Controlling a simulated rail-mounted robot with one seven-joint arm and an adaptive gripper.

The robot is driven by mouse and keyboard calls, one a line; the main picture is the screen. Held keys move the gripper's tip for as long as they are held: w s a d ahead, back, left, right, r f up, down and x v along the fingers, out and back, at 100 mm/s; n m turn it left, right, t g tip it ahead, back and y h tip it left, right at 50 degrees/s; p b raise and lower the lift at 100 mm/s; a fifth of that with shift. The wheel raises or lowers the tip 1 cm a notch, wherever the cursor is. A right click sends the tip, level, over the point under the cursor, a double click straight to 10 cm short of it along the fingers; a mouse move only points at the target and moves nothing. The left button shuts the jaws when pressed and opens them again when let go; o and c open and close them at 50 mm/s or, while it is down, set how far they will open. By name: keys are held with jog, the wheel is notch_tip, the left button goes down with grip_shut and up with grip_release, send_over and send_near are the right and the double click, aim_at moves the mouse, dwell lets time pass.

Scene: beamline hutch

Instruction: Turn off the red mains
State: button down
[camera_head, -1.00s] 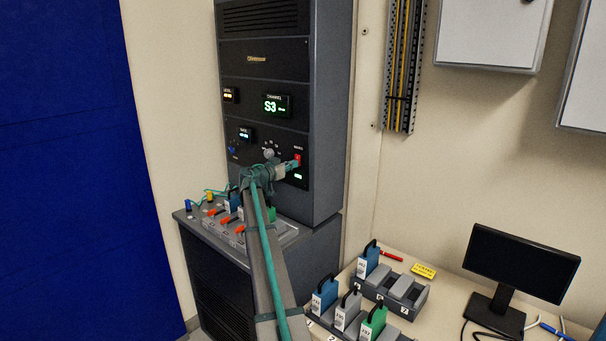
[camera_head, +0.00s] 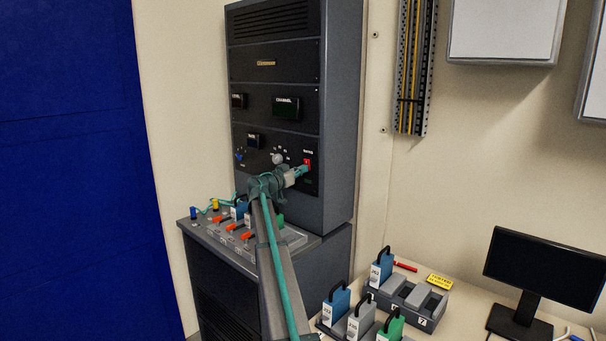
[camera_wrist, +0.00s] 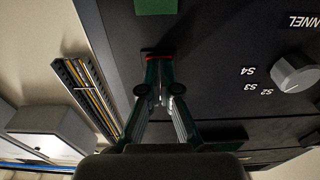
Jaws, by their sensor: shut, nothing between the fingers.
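The red mains switch (camera_head: 307,163) is on the right side of the dark cabinet's lower panel in the head view. My gripper (camera_head: 304,170) is shut, with its tips at the switch, right at the panel. In the wrist view my gripper (camera_wrist: 160,88) is shut with nothing between the fingers, and its tips hide most of the switch. The channel display (camera_head: 286,108) and the small displays on the cabinet are dark.
A grey selector knob (camera_head: 278,158) sits left of the switch; it also shows in the wrist view (camera_wrist: 296,74). Below is a ledge (camera_head: 205,232) with coloured plugs and orange levers. A desk at right holds module racks (camera_head: 430,322) and a monitor (camera_head: 545,270).

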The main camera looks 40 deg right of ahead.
jog(key=a+f+b, duration=0.1)
jog(key=a+b, duration=0.2)
jog(key=a, duration=1)
jog(key=shift+s+a, duration=0.3)
jog(key=shift+a, duration=0.1)
jog(key=shift+f, duration=0.15)
